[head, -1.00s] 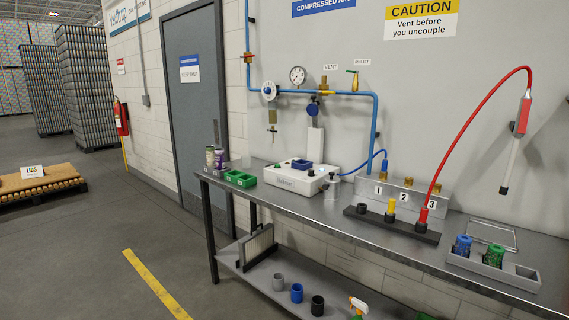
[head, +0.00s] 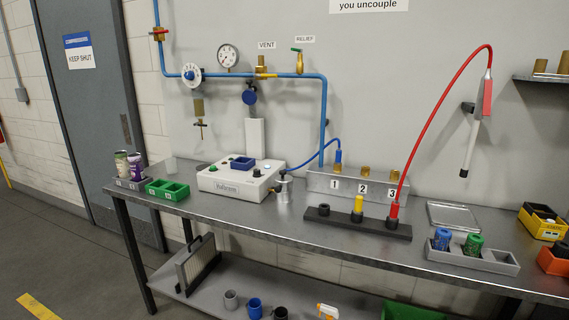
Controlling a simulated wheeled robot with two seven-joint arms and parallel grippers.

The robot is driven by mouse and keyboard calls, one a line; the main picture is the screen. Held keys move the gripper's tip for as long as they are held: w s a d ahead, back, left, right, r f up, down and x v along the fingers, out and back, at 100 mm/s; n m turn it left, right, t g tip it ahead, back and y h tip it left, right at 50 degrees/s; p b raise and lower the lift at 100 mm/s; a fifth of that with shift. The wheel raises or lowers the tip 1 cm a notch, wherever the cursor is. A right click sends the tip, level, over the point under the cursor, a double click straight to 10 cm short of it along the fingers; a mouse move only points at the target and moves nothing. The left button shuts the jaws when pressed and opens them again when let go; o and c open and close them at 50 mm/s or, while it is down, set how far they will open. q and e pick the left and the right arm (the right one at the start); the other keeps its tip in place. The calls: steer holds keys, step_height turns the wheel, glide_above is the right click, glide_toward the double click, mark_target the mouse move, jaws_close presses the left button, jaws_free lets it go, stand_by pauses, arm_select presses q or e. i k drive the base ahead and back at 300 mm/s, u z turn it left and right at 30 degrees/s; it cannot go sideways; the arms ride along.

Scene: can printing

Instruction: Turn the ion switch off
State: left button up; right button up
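No thing in the head view carries a readable label "ion", so I cannot tell which one is the ion switch. A white box-shaped device (head: 235,186) stands on the bench, with a blue tray, a green button and small knobs on its top. A red-handled wand (head: 487,97) hangs on the wall at the right, its pale tube pointing down. A red hose (head: 427,107) runs from it to the black block (head: 357,226) on the bench. No switch position can be read. Neither of my grippers is in view.
The metal bench (head: 265,217) has clear room along its front edge. Blue pipe (head: 323,110) with a gauge runs along the wall.

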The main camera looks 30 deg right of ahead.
mark_target(257, 172)
steer(key=z, duration=0.8)
steer(key=i, duration=0.75)
steer(key=z, duration=0.85)
